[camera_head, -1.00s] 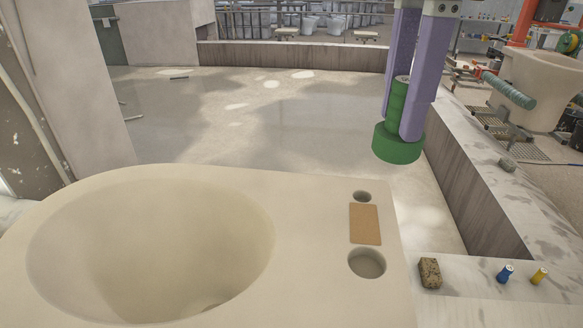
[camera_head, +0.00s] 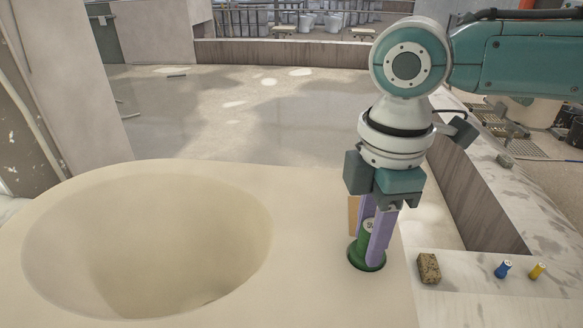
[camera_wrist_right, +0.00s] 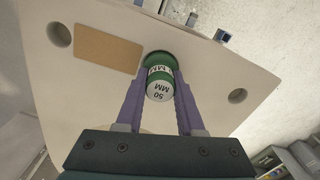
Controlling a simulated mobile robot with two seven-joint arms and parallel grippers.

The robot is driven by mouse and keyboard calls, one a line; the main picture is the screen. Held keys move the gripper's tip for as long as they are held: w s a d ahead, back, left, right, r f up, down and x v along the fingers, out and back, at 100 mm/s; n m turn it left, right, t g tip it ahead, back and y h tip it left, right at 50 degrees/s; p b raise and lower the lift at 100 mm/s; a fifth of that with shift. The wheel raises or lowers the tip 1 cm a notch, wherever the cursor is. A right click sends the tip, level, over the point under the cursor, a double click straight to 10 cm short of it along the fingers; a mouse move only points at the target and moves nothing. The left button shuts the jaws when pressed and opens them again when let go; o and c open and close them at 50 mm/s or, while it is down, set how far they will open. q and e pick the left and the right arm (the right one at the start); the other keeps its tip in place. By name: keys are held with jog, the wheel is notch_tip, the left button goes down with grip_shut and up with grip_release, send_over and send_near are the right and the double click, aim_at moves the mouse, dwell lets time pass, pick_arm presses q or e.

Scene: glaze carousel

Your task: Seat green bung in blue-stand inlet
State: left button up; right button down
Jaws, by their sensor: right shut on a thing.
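The green bung (camera_head: 360,251) is upright between the purple fingers of my right gripper (camera_head: 376,238), which are shut on its stem. Its wide green base is at the larger round hole of the cream basin (camera_head: 300,190), the inlet, and covers it. I cannot tell how deep the base sits in the hole. In the right wrist view the bung (camera_wrist_right: 158,80) shows its white top with "50 MM" print, between the fingers (camera_wrist_right: 160,100). My left gripper is not in view.
A tan rectangular patch (camera_wrist_right: 108,50) lies beside the bung on the basin deck, with smaller holes on either side. On the ledge at right are a speckled block (camera_head: 428,268), a blue cylinder (camera_head: 503,269) and a yellow cylinder (camera_head: 537,271). The large bowl at left is empty.

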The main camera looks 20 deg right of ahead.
jog(key=shift+f, duration=0.15)
jog(key=c, duration=0.5)
grip_release()
